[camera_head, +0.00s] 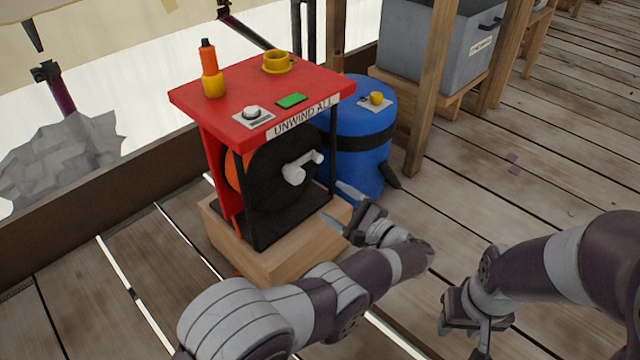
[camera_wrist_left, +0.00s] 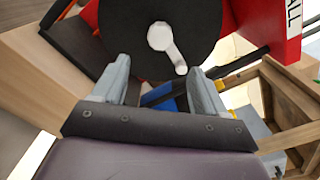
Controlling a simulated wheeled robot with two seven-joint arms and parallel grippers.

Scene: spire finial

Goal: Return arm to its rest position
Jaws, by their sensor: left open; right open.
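My left gripper (camera_head: 345,208) is open and empty in the head view, just in front of and to the right of the black reel (camera_head: 272,185) on the red stand. In the left wrist view my left gripper (camera_wrist_left: 165,85) has its fingers apart with nothing between them. The white crank handle (camera_head: 300,168) on the reel lies beyond the fingertips, apart from them; it also shows in the left wrist view (camera_wrist_left: 166,42). My right gripper (camera_head: 466,325) hangs at the lower right of the head view, over the plank floor, with nothing seen in it.
The red stand (camera_head: 200,97), labelled "UNWIND ALL", rests on a wooden block (camera_head: 262,262). An orange and yellow bottle-like object (camera_head: 210,70) and a yellow cup (camera_head: 277,61) stand on top. A blue barrel (camera_head: 365,110) and a grey bin (camera_head: 430,50) are behind.

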